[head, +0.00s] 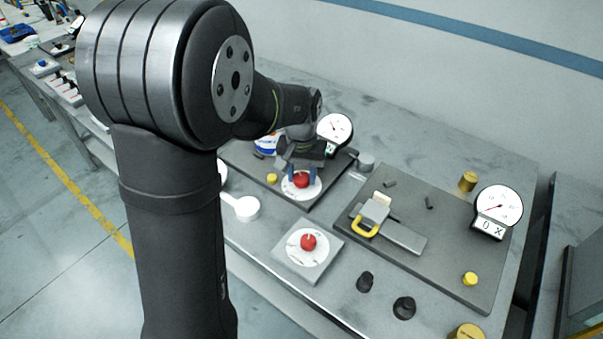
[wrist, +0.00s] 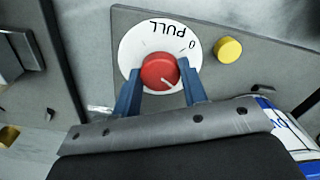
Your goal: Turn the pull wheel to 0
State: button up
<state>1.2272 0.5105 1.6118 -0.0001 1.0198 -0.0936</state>
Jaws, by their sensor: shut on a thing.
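The pull wheel is a red knob (wrist: 157,66) on a white dial (wrist: 132,46) printed PULL and 0. In the wrist view a pale mark on the knob points to the lower right, away from the 0 at the dial's upper right. My gripper (wrist: 160,75) has its two blue fingers shut on the knob, one on each side. In the head view my gripper (head: 303,176) reaches down onto the same red knob (head: 301,181) on the far plate. The fingers hide part of the knob's sides.
A yellow button (wrist: 229,50) sits close beside the dial. A gauge (head: 336,127) stands behind my gripper. A second red knob (head: 308,242) is on a nearer plate. To the right are a yellow-handled clamp (head: 365,224) and another gauge (head: 498,205).

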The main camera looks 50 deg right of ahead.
aim_at(302, 177)
jog(key=n, duration=1.1)
jog(key=shift+d+n, duration=0.1)
jog(key=shift+n, duration=1.9)
jog(key=o, duration=1)
notch_tip(302, 177, up, 18)
jog(key=shift+f, duration=0.25)
jog(key=shift+f, duration=0.15)
